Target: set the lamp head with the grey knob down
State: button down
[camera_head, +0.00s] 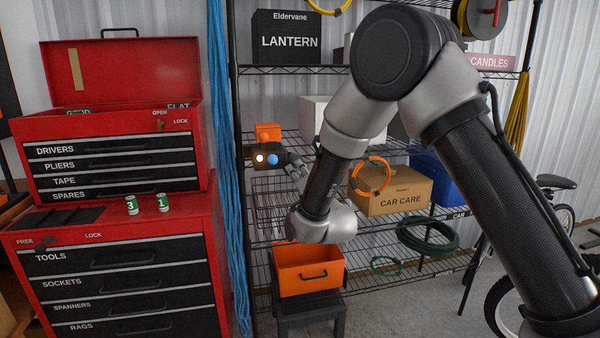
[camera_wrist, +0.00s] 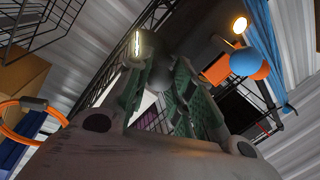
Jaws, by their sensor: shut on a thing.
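In the wrist view the fingers of my gripper (camera_wrist: 164,68) have green inner faces and close around a dark grey part, possibly the grey knob. The blue round part (camera_wrist: 245,61) and the glowing light show at the upper right there. An orange block (camera_head: 268,132) shows just above the lamp head; I cannot tell whether it is attached.
The wire shelving holds a lantern box (camera_head: 286,37), a car care carton (camera_head: 392,191) and a blue bin (camera_head: 437,180). An orange bin (camera_head: 308,268) sits on a black stool (camera_head: 312,311). A red tool chest (camera_head: 111,208) stands left, with two small green cans on its ledge.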

jog(key=shift+a+f+m, duration=0.15)
jog(key=shift+f+m, duration=0.05)
jog(key=shift+m, duration=0.7)
jog(key=shift+s, duration=0.1)
jog(key=c, duration=1.2)
grip_release()
jog(key=v, duration=1.2)
jog(key=shift+a, duration=0.2)
